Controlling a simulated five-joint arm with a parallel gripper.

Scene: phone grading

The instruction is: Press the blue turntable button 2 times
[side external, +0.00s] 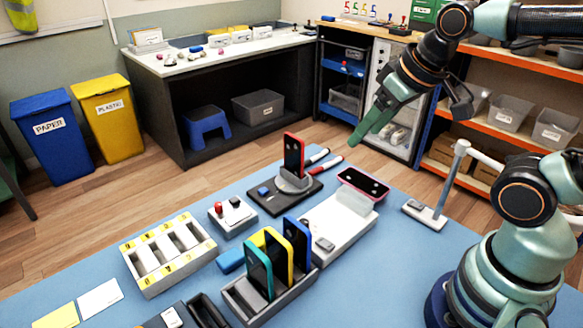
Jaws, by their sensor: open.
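The turntable (306,192) is a dark square base with a grey round holder in the middle of the blue table. A red phone (293,155) stands upright in the holder. The blue turntable button (263,190) sits on the left part of the base, uncovered in this view. My gripper (410,124) is open and empty. It is raised above the table, to the upper right of the turntable in the picture, and apart from the button.
A rack (235,299) with several upright phones stands in front. A small box with a red button (219,208) is left of the turntable. Two markers (329,166) lie behind. A post stand (424,215) is at right.

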